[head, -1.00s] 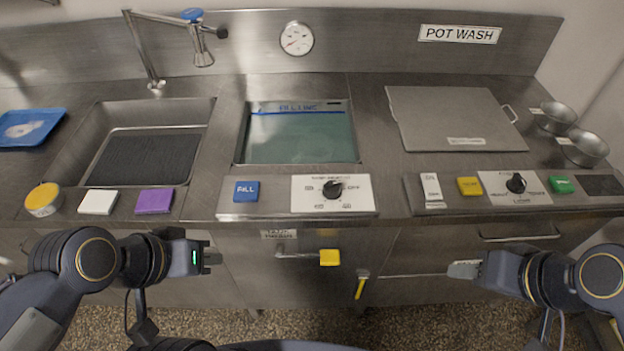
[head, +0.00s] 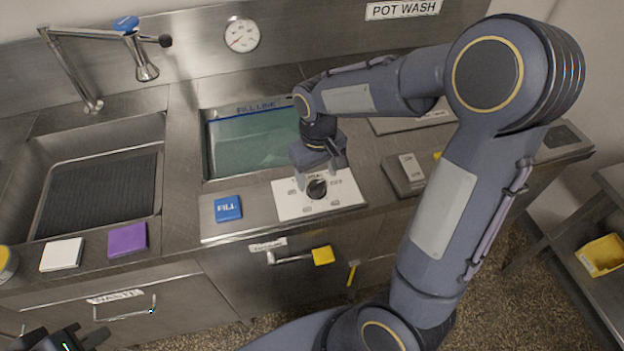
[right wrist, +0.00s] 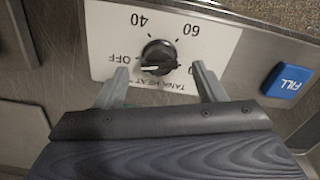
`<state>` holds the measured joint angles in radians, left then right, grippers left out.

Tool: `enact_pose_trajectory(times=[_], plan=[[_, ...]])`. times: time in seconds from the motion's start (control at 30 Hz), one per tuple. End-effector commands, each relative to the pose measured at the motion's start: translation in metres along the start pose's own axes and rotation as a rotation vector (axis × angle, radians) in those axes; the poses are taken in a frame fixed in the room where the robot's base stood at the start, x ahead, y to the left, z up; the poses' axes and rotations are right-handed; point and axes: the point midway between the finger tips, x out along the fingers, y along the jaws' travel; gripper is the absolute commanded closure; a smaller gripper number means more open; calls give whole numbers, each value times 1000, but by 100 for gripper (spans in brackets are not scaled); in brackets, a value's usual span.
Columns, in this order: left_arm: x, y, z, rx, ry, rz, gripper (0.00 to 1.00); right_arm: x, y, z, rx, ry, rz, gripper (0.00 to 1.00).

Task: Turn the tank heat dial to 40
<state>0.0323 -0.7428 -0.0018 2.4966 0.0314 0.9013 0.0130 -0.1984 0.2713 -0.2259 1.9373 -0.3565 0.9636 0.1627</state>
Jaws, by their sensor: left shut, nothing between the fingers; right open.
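The tank heat dial (head: 317,188) is a round black knob on a white label plate (head: 288,207) in front of the water tank. In the right wrist view the dial (right wrist: 158,56) appears upside down, with OFF, 40 and 60 readable and another mark partly hidden by a finger. Its white pointer line lies toward OFF. My right gripper (head: 322,174) is open above the dial. In the right wrist view its fingertips (right wrist: 160,69) are apart on either side of the knob, with visible gaps. My left gripper (head: 75,338) is shut and empty at the bottom left, partly cut off.
A blue FILL button (head: 228,208) sits left of the dial plate. The water tank (head: 245,145) is behind it and a sink (head: 60,145) is to the left. My right arm hides much of the right counter.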

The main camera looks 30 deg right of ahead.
Motion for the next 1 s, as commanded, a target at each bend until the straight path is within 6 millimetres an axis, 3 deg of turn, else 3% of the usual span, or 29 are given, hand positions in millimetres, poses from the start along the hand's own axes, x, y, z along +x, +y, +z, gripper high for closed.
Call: enact_pose_trajectory(times=[0.2,0.57,0.9,1.0], plan=[[-1,0,0,0,0,0,100,27,0,1,1,-3,0,36],[-1,0,0,0,0,0,100,32,0,0,1,0,-1,38],[-1,0,0,0,0,0,100,32,0,0,1,0,-1,81],[-1,0,0,0,0,0,100,32,0,0,3,0,-1,81]])
